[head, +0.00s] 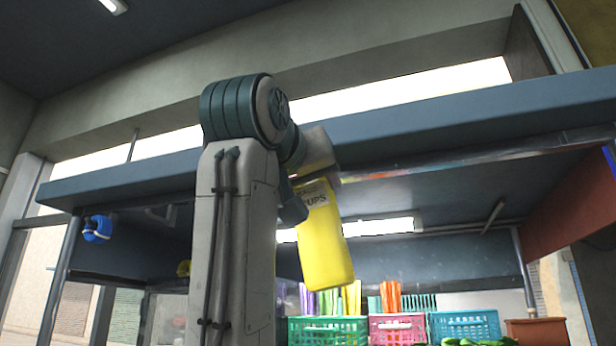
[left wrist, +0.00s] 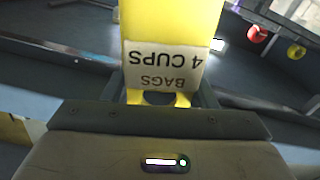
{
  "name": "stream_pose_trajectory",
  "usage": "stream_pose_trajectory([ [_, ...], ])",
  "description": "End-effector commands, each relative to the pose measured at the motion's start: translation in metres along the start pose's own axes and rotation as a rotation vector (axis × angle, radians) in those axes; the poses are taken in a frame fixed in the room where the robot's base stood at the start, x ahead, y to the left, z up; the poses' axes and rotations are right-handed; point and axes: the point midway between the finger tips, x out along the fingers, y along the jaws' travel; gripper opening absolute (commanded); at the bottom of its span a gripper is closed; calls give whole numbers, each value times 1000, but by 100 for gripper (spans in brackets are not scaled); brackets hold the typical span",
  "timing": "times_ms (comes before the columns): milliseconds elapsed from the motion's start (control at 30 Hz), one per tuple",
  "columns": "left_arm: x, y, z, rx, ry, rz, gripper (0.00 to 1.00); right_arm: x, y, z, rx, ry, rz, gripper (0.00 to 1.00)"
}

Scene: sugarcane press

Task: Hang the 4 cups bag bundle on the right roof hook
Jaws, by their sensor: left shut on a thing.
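The yellow 4 cups bag bundle (head: 325,245) hangs, slightly tilted, below my left gripper (head: 314,182) in the head view, under the front edge of the stall roof (head: 420,120). In the left wrist view the bundle (left wrist: 170,20) shows its pale label, reading "4 CUPS BAGS" upside down. My left gripper (left wrist: 160,98) is shut on the handle end of the bundle, beside the label. My right gripper is not in view.
Green (head: 328,331), pink (head: 397,329) and teal (head: 465,325) baskets stand below the bundle, with colourful sticks behind. A brown box (head: 537,331) is at the right. A blue round item (head: 97,228) hangs at the left post. A slanted grey rod (head: 493,216) is under the roof.

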Motion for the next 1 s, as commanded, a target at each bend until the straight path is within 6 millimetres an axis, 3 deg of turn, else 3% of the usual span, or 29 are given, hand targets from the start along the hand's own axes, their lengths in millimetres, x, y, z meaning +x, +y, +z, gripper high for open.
stream_pose_trajectory([
  [1000,62,-1,4,-1,0,0,25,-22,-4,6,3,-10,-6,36],
])
